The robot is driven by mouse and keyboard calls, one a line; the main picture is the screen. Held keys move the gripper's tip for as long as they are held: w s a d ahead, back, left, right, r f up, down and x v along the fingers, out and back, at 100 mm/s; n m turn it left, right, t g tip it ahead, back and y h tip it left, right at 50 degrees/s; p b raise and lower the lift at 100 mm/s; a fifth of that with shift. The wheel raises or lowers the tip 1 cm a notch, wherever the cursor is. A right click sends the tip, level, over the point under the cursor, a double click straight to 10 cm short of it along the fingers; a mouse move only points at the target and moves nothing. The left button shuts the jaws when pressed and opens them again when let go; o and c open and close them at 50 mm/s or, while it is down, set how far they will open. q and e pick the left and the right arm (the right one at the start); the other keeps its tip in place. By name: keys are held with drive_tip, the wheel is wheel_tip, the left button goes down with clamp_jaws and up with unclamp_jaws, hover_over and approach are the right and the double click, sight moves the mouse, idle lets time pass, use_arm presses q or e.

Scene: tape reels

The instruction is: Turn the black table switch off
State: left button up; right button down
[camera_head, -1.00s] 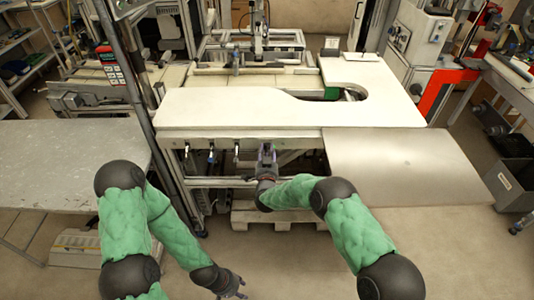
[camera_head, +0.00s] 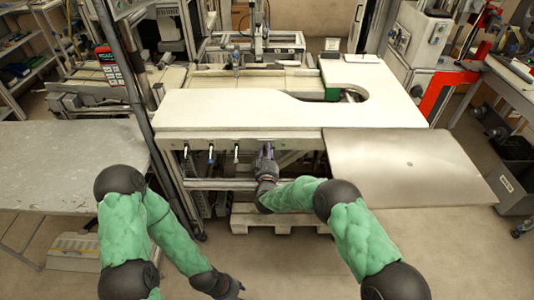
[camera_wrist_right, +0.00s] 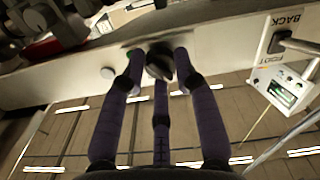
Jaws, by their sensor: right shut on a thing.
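A black rotary switch knob (camera_wrist_right: 160,62) sits on the white front rail of the table in the right wrist view. The fingers of my right gripper (camera_wrist_right: 160,75) are closed around it, with the dark fingers on both sides and one below. In the head view my right gripper (camera_head: 266,153) is at the rail under the white table top (camera_head: 230,108), and it hides the knob there. My left gripper (camera_head: 233,289) hangs low at the bottom of the head view, away from the table; its fingers are too small to read.
Several small levers, one of them here (camera_head: 211,154), hang from the rail left of my right gripper. A panel marked BACK and FOOT (camera_wrist_right: 283,88) is at the right of the wrist view. A grey metal plate (camera_head: 405,165) adjoins the table; a pallet (camera_head: 275,219) lies below.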

drive_tip(key=shift+s+f+n, duration=0.2)
drive_tip(key=shift+f+n, duration=0.3)
drive_tip(key=shift+n, duration=0.1)
drive_tip(key=c, duration=0.9)
unclamp_jaws()
drive_tip(key=shift+c, duration=0.2)
drive_tip(key=shift+w+r, duration=0.1)
drive_tip(key=shift+r, duration=0.1)
drive_tip(key=s, duration=1.2)
